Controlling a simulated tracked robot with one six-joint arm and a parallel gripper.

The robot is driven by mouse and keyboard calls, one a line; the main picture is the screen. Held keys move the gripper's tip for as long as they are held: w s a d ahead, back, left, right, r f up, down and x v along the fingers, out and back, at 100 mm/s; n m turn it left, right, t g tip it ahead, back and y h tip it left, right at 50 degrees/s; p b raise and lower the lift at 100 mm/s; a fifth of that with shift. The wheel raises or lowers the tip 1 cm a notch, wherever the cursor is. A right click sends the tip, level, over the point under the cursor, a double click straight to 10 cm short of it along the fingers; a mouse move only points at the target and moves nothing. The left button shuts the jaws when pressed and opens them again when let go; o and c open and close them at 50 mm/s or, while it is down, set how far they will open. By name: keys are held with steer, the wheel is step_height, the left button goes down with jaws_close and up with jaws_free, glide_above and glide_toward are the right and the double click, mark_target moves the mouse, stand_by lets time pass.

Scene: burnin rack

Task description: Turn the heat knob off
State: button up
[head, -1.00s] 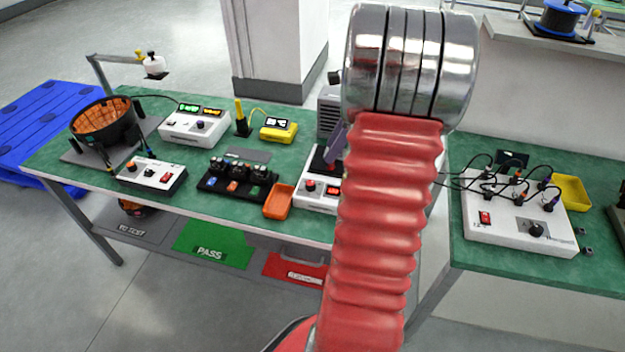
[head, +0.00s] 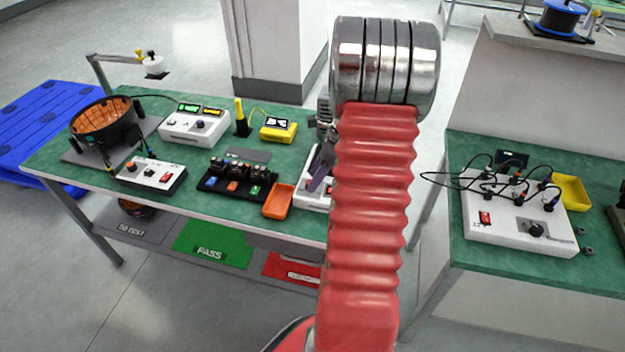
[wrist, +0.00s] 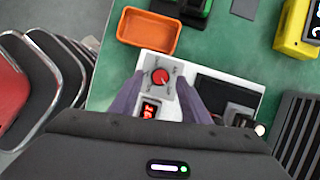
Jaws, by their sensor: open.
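The heat knob appears to be the red round knob (wrist: 161,77) on the white unit (wrist: 177,68) in the wrist view. A small lit red display or switch (wrist: 149,110) sits just below it. My gripper (wrist: 159,84) is open, with one purple finger on each side of the knob. I cannot tell whether the fingers touch it or how high they are above the panel. In the head view a purple finger of my gripper (head: 319,177) shows over the white unit (head: 308,197); the knob is hidden there.
An orange tray (wrist: 148,32) lies beside the unit. A black plate (wrist: 224,90) lies on the unit's right side, with a dark ribbed box (wrist: 298,135) further right. A yellow meter (head: 278,129) stands behind. A second bench with a wired white box (head: 510,232) stands to the right.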

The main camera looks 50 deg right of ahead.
steer(key=shift+w+a+f, duration=0.2)
steer(key=shift+f, duration=0.45)
steer(key=shift+c, duration=0.3)
steer(key=c, duration=0.9)
steer(key=shift+a, duration=0.2)
steer(key=shift+c, duration=0.3)
steer(key=shift+d, duration=0.1)
